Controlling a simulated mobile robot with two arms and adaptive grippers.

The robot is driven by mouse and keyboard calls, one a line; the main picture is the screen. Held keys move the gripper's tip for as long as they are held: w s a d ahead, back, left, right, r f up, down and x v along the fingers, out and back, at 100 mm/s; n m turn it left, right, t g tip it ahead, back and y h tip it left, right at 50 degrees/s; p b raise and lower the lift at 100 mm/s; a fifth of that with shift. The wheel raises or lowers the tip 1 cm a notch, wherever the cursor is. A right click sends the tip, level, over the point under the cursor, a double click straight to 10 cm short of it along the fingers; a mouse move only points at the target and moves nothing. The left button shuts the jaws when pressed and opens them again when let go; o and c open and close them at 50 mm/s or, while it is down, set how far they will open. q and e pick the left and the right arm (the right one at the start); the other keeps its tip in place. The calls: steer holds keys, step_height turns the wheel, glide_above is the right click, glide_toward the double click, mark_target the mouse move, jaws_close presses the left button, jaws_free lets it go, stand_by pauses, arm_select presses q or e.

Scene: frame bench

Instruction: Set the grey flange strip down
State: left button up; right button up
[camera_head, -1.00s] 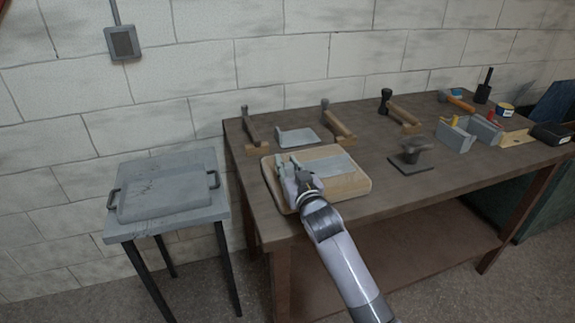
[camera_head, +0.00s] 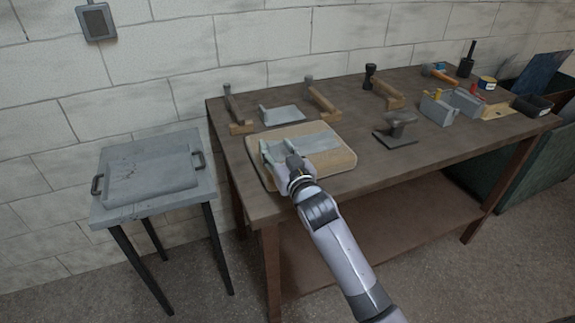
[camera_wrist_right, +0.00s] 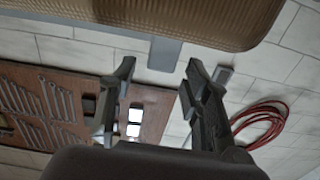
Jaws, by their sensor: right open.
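The grey flange strip (camera_head: 318,142) appears as a flat grey piece lying on the light wooden board (camera_head: 342,160) on the bench. My right gripper (camera_head: 276,149) is over the left end of that board, by the strip's left end. Its two fingers stand apart. In the right wrist view the open fingers (camera_wrist_right: 155,95) have nothing between them; I cannot tell whether they touch the strip in the head view. My left gripper is not in view.
The bench (camera_head: 375,160) carries wooden-handled tools (camera_head: 322,97) behind the board, a dark stand (camera_head: 397,128) to its right and grey blocks (camera_head: 437,108) farther right. A side table (camera_head: 115,212) with a grey tray (camera_head: 150,178) stands at left.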

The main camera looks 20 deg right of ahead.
steer(key=s, duration=0.8)
steer(key=shift+s+d+b, duration=0.2)
steer(key=shift+s+b, duration=0.05)
steer(key=shift+b, duration=0.1)
steer(key=shift+s+f, duration=0.1)
